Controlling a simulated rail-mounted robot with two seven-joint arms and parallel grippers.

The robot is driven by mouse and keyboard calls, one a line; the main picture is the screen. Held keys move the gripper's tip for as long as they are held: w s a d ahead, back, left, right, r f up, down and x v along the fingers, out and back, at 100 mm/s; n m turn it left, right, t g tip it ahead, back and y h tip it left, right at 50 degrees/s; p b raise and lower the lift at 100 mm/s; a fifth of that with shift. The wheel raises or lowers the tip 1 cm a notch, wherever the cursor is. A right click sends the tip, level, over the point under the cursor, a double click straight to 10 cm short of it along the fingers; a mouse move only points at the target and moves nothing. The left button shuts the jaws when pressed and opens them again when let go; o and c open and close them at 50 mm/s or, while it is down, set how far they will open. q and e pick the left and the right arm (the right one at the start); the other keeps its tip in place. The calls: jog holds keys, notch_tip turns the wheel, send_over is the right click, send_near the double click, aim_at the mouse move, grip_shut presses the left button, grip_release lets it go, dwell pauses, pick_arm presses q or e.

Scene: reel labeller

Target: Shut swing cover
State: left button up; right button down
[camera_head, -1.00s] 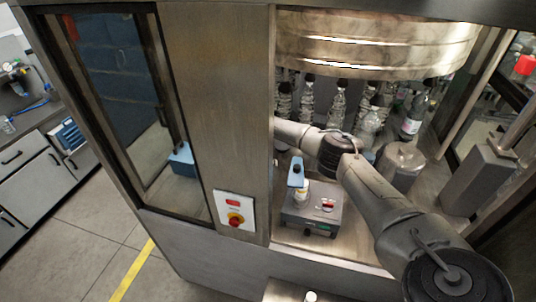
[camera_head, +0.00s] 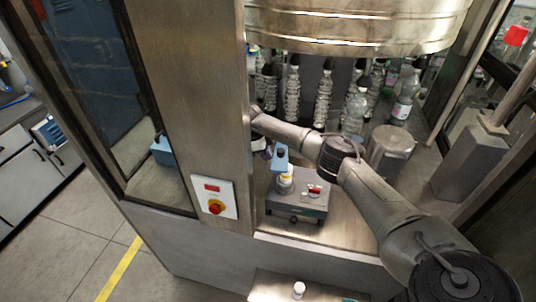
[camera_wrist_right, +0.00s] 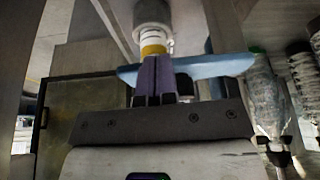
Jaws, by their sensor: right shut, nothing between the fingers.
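The blue swing cover (camera_head: 280,158) stands raised at the back left of a grey reel labeller (camera_head: 297,204). A white and yellow reel (camera_head: 285,183) is just below it. In the right wrist view the cover (camera_wrist_right: 214,66) runs across behind my right gripper (camera_wrist_right: 157,62). The right gripper's purple fingers are together and empty, close to the cover; I cannot tell whether they touch it. In the head view only a small purple part of the right gripper (camera_head: 264,153) shows, left of the cover. My left gripper is out of view.
Several bottles (camera_head: 323,98) hang behind the arm under a steel drum (camera_head: 355,25). A grey cylinder (camera_head: 391,150) stands to the right.

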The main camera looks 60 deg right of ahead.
aim_at(282, 154)
jog(key=shift+s+n+t+h+p, duration=0.3)
jog(key=shift+s+n+h+p, duration=0.35)
jog(key=shift+s+n, duration=0.8)
jog(key=shift+w, duration=0.15)
